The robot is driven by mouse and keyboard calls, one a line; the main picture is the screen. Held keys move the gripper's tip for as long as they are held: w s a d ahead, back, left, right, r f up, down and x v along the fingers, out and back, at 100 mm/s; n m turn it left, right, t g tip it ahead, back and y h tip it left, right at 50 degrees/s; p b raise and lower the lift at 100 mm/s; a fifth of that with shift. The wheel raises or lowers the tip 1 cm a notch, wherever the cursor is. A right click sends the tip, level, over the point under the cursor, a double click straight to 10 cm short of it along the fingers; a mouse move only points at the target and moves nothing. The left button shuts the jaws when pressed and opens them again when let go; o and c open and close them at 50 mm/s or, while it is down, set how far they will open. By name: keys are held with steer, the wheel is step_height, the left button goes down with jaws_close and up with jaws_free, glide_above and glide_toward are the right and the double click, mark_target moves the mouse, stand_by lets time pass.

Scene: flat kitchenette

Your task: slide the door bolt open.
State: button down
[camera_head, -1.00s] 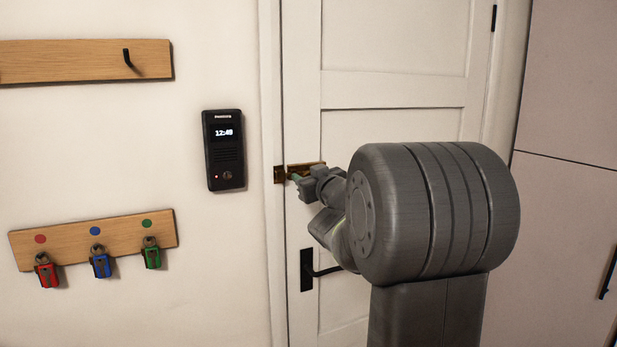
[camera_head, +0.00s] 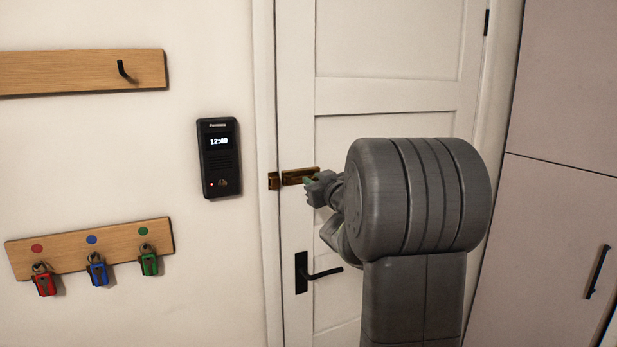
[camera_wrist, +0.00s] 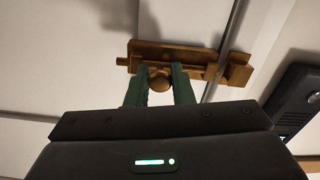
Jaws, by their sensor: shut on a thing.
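The brass door bolt (camera_head: 293,178) is mounted on the white door, and its keeper (camera_head: 272,181) is on the frame to the left. In the wrist view, the bolt plate (camera_wrist: 180,55) runs across the top, with the keeper (camera_wrist: 238,70) at its right. My gripper (camera_head: 308,181) is at the right part of the bolt. The wrist view shows its green fingers (camera_wrist: 160,86) shut on the round brass bolt knob (camera_wrist: 159,80), one on each side. A rod end (camera_wrist: 122,61) sticks out beyond the plate's left end there.
A black door handle (camera_head: 322,273) is below the bolt. A black intercom (camera_head: 219,158) hangs on the wall to the left. A wooden key rack (camera_head: 70,253) holds red, blue and green key tags. A tall cabinet (camera_head: 565,150) stands at the right.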

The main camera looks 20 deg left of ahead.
steer(key=shift+d, duration=0.1)
steer(key=c, duration=1.6)
jaws_free()
steer(key=shift+c, duration=0.2)
steer(key=o, duration=0.3)
steer(key=shift+w+d, duration=0.15)
steer(key=shift+w, duration=0.1)
steer(key=shift+o, duration=0.2)
steer(key=shift+s, duration=0.1)
steer(key=b+v, duration=0.1)
steer(key=v, duration=1.2)
steer(key=shift+s+d+b, duration=0.2)
steer(key=shift+s+b, duration=0.1)
steer(key=shift+b, duration=0.05)
